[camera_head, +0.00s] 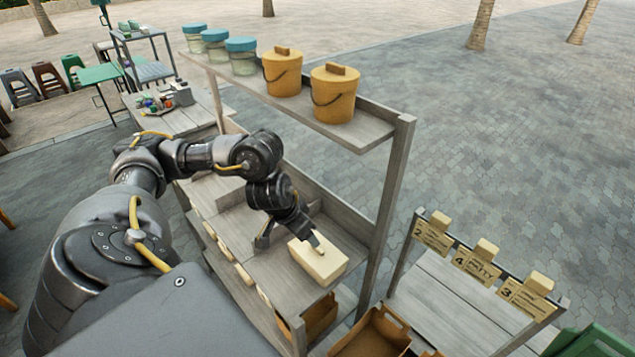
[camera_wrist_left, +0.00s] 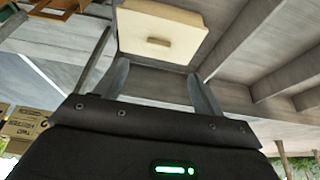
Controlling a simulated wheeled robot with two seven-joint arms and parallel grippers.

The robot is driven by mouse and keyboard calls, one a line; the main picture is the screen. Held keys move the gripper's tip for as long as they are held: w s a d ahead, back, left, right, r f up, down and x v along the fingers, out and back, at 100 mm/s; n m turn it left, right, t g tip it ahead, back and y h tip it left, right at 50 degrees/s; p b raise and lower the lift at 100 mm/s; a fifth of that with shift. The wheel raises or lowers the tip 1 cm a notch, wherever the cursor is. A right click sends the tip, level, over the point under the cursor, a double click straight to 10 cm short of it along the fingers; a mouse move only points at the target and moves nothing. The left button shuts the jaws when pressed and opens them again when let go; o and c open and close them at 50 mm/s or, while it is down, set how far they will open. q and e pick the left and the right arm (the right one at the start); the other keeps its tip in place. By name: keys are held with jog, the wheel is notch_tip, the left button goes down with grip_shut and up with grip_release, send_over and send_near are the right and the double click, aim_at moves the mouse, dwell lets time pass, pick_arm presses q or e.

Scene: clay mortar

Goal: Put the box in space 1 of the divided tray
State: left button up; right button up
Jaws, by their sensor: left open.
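A cream box (camera_head: 318,262) with a small raised piece on it sits at the near right end of the middle shelf. It also shows in the left wrist view (camera_wrist_left: 185,22), just beyond the fingertips. My left gripper (camera_head: 290,241) is open, with one finger overlapping the box and the other to its left over bare board. In the left wrist view the open fingers (camera_wrist_left: 158,72) have nothing between them. The middle shelf (camera_head: 262,262) is a grey wooden tray with upright dividers and small tags on its front edge. No number 1 is readable. My right gripper is not in view.
The upper shelf (camera_head: 350,135) holds two yellow buckets and several blue-lidded jars above my arm. A grey post (camera_head: 388,215) stands right of the box. A rack (camera_head: 455,300) with signs numbered 2, 4 and 3 stands at right. Brown crates (camera_head: 375,335) sit low in front.

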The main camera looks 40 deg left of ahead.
aim_at(315, 253)
pick_arm(q)
jog(key=x, duration=0.4)
jog(key=shift+w+d+r, duration=0.1)
jog(key=shift+d, duration=0.1)
jog(key=shift+w+f, duration=0.2)
jog(key=shift+f, duration=0.1)
jog(key=shift+a+f, duration=0.1)
jog(key=x, duration=0.4)
jog(key=shift+f, duration=0.1)
jog(key=shift+w+f, duration=0.2)
jog(key=shift+f, duration=0.25)
jog(key=c, duration=1.4)
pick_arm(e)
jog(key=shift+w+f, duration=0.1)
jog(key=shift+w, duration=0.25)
pick_arm(q)
jog(key=shift+r, duration=0.1)
